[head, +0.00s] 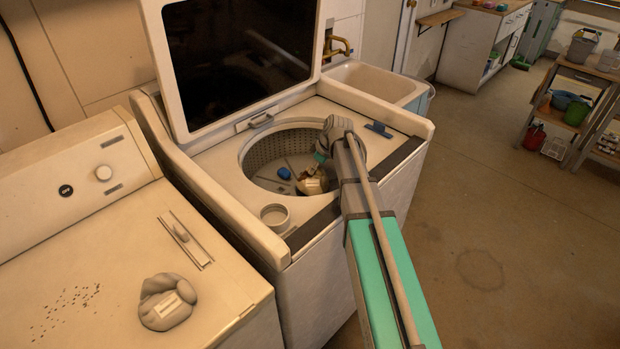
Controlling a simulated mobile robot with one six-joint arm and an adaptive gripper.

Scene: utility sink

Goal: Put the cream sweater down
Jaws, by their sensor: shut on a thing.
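A cream bundle with a pale label, which looks like the cream sweater (314,186), is down inside the open washer drum (262,155). My gripper (318,165) reaches into the drum from the right and is shut on the bundle at its top. The fingertips are small and partly hidden, so the exact grip is hard to see. I cannot tell whether the bundle touches the drum floor. A dark brown bit shows beside it, and a small blue item (284,173) lies to its left in the drum.
The washer lid (240,60) stands open behind the drum. A round cup (275,217) sits at the front left of the washer top. A grey-beige bundle with a label (167,302) lies on the neighbouring machine (75,255). A sink (375,82) stands behind; floor to the right is clear.

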